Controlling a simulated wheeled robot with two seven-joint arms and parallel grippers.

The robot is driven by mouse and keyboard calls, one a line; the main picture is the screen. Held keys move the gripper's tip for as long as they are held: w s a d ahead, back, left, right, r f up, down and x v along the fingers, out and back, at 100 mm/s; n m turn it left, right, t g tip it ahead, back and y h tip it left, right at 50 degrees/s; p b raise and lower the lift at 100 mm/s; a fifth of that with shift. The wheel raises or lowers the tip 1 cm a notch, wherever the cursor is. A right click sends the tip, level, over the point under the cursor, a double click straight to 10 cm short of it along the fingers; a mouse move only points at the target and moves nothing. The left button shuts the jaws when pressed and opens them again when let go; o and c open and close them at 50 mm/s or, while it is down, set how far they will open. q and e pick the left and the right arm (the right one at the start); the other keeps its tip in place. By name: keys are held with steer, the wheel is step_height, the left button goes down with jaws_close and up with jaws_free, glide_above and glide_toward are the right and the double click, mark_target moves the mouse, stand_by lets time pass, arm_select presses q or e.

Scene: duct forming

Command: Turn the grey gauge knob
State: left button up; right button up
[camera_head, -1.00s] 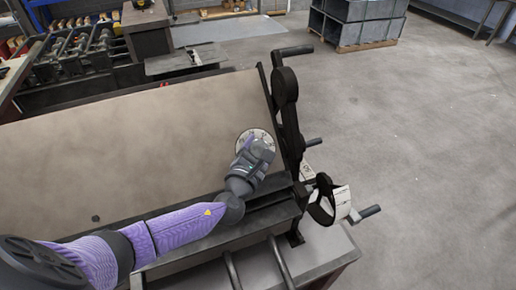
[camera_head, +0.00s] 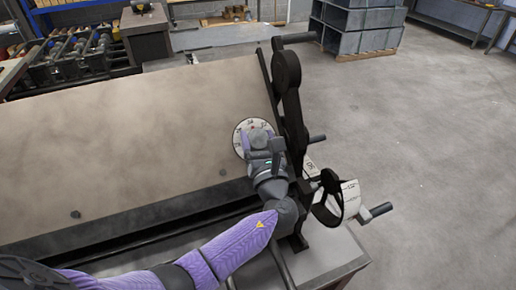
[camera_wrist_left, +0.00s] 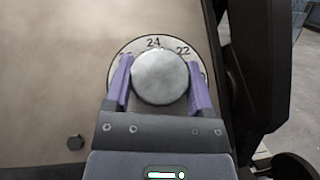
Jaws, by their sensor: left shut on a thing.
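The grey gauge knob (camera_wrist_left: 160,78) is round and sits on a white dial with black numbers; 24 and 22 can be read in the left wrist view. The dial (camera_head: 241,138) lies on the large tan sheet-metal panel, near its right end. My left gripper (camera_wrist_left: 160,86) has its purple fingers on both sides of the knob and is shut on it. In the head view my left gripper (camera_head: 259,137) covers most of the knob. My right gripper is not in view.
A black frame with crank handles (camera_head: 294,38) runs along the panel's right edge. A white numbered band (camera_head: 350,197) is at the lower right. A bolt head (camera_wrist_left: 75,142) stands on the panel. Grey ducts (camera_head: 360,38) stand on a pallet behind, with open floor at right.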

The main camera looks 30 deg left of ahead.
arm_select(q)
steer(key=n+g+y+b, duration=0.1)
steer(key=n+g, duration=0.1)
steer(key=n, duration=0.1)
steer(key=n+g+y+b, duration=0.3)
steer(key=n+g+b, duration=0.1)
steer(key=n, duration=0.1)
steer(key=shift+w+f+n+g+y, duration=0.1)
steer(key=shift+f+n+g+y, duration=0.2)
steer(key=shift+g, duration=0.1)
steer(key=n+g+b, duration=0.2)
steer(key=n+g, duration=0.1)
steer(key=shift+r+y, duration=0.15)
steer(key=shift+y, duration=0.25)
steer(key=shift+r+n+g+b, duration=0.1)
steer(key=shift+n+g+b, duration=0.5)
steer(key=shift+n+g, duration=0.6)
steer(key=shift+n, duration=0.1)
steer(key=shift+r, duration=0.1)
steer(key=o, duration=1.2)
steer(key=b+v, duration=0.2)
steer(key=v, duration=0.8)
